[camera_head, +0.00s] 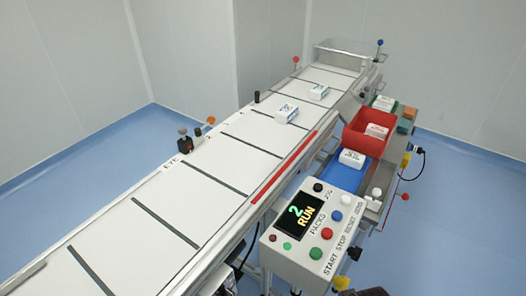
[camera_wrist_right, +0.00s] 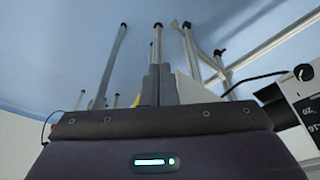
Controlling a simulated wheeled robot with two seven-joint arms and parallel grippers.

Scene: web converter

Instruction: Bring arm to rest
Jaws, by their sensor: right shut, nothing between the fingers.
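In the right wrist view, my right gripper (camera_wrist_right: 160,84) is shut, its two grey fingers together with nothing between them. It points toward the blue floor and the metal legs of the machine. No arm or gripper shows clearly in the head view; a small dark shape sits at the bottom edge, and I cannot tell what it is. My left gripper is in neither view. The control box (camera_head: 305,236) has a lit display (camera_head: 299,212) reading "2 RUN". Its edge with dark knobs also shows at the right of the wrist view (camera_wrist_right: 300,100).
A long conveyor (camera_head: 160,212) runs diagonally, carrying a near white pack (camera_head: 286,113) and a far white pack (camera_head: 319,92). At right are a red bin (camera_head: 360,142), a blue tray (camera_head: 341,177) and a green tray (camera_head: 384,108). Metal legs (camera_wrist_right: 115,60) stand near the right gripper. Open floor lies left.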

